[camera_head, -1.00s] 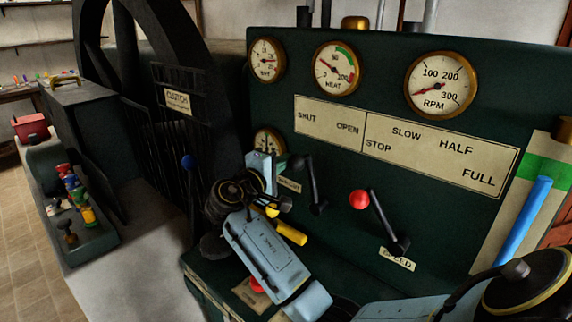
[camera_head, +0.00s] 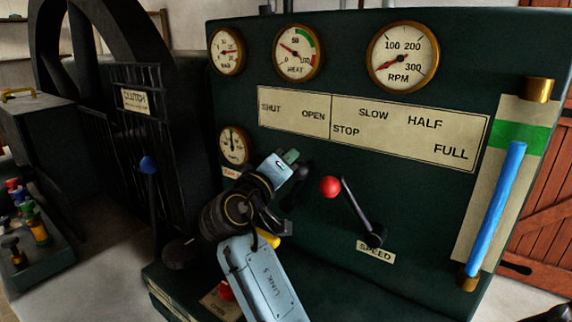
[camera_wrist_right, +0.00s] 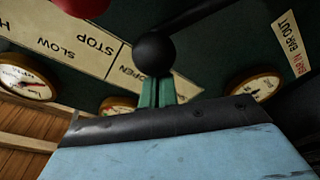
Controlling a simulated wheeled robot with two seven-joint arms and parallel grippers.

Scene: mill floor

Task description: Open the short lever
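The short lever has a black ball knob (camera_wrist_right: 155,53) and a dark rod, which runs up and right in the wrist view. In the head view its dark shape (camera_head: 299,181) shows below the SHUT/OPEN plate (camera_head: 293,113), partly hidden by my right gripper (camera_head: 290,157). The green fingertips of my right gripper also show in the wrist view (camera_wrist_right: 158,92). They are close together, right at the knob, which covers their ends. No grip around the knob shows, and I cannot tell whether they touch it. My left gripper is not in view.
The speed lever with a red knob (camera_head: 330,187) stands just right of my gripper. A yellow part (camera_head: 268,238) shows behind my wrist. The blue-knobbed clutch lever (camera_head: 148,165) is at left. A blue tube (camera_head: 497,210) is at right on the panel.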

